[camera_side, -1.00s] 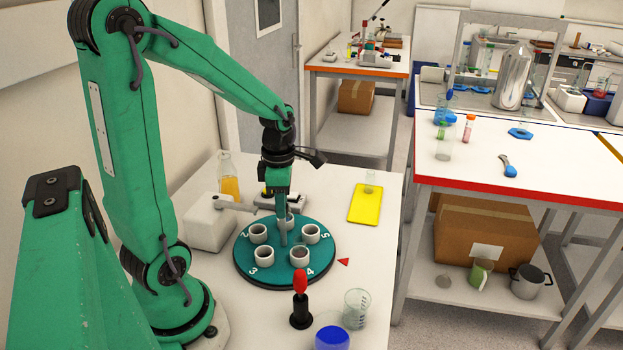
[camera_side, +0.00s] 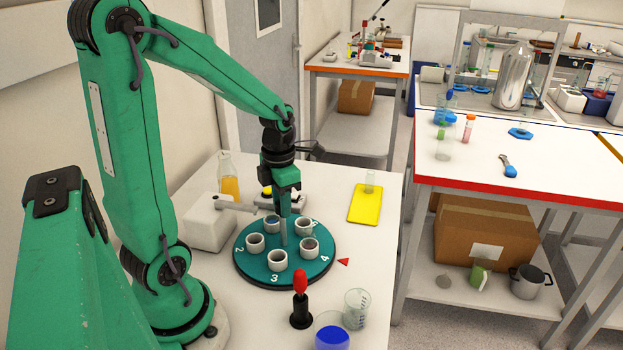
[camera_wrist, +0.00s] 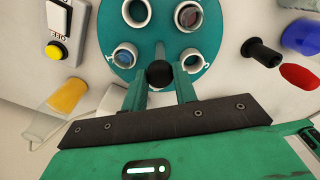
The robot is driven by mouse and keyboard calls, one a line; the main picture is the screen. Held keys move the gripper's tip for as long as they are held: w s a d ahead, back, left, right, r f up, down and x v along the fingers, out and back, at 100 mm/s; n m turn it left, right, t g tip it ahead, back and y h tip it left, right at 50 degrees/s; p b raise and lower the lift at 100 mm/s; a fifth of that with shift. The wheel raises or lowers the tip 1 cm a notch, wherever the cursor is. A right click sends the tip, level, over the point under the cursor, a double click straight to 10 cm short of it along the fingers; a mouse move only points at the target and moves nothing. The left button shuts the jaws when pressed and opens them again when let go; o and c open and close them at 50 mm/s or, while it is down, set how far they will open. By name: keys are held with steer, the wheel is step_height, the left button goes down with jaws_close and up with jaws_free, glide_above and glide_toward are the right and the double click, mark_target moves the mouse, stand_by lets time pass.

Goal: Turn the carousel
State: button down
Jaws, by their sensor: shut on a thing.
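The carousel (camera_side: 255,272) is a round teal disc on the white table, with white cups around it and numbers by them. Labels 2, 3 and 4 read clearly in the side view; 4 is nearest the red triangle (camera_side: 343,262). A post (camera_side: 284,232) stands at its centre. My gripper (camera_side: 284,205) is above the centre, pointing down, shut on the post's top. In the wrist view the carousel (camera_wrist: 168,42) shows under my gripper (camera_wrist: 160,88), with the dark round knob (camera_wrist: 160,74) of the post between the fingers. One cup (camera_wrist: 125,55) holds something bluish, another (camera_wrist: 188,15) something reddish.
Behind the disc are a white box (camera_side: 208,222), a bottle of orange liquid (camera_side: 229,178) and a device with a yellow button (camera_wrist: 55,50). In front stand a red-topped black holder (camera_side: 301,300), a beaker (camera_side: 356,308) and blue liquid (camera_side: 332,338). A yellow mat (camera_side: 364,204) lies at right.

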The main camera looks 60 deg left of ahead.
steer(key=shift+r+n, duration=0.1)
steer(key=shift+n, duration=1)
steer(key=c, duration=1.1)
jaws_free()
steer(key=shift+r, duration=3.85)
